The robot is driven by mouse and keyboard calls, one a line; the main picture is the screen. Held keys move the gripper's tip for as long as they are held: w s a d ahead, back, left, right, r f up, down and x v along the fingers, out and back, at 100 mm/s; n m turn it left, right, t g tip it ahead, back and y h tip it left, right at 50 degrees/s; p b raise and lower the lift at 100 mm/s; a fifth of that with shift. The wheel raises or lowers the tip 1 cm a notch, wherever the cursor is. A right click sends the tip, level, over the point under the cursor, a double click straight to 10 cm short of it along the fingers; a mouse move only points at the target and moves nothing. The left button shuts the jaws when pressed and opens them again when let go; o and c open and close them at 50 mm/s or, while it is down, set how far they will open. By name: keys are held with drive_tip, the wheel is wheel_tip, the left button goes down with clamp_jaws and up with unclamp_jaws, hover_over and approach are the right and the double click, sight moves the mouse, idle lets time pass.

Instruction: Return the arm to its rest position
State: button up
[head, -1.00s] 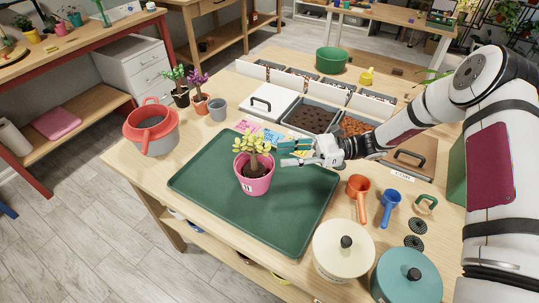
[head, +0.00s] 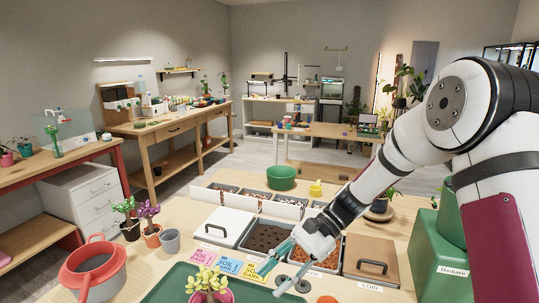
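My arm reaches in from the right in the head view. My gripper (head: 270,279), with teal fingers, is open with nothing between the fingers. It is above the far part of the green mat (head: 165,289), in front of the soil bins. A plant with yellow-green leaves (head: 207,278) in a pink pot (head: 226,297) stands to the left of the gripper, apart from it. The lower part of the pot and most of the mat are cut off by the bottom edge.
Soil bins (head: 266,238), a white-lidded bin (head: 226,226) and a brown-lidded bin (head: 372,259) line the table behind my gripper. A green box (head: 437,250) stands right, near my arm.

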drive_tip(key=s+d+r+n+t+h, duration=0.8)
drive_tip(key=s+d+r+t+h, duration=0.2)
drive_tip(key=s+d+r, duration=0.5)
drive_tip(key=s+d, duration=0.3)
drive_tip(key=s, duration=0.1)
drive_tip(key=shift+s+n+t, duration=0.3)
drive_tip(key=shift+s+t, duration=0.05)
drive_tip(key=shift+t, duration=0.05)
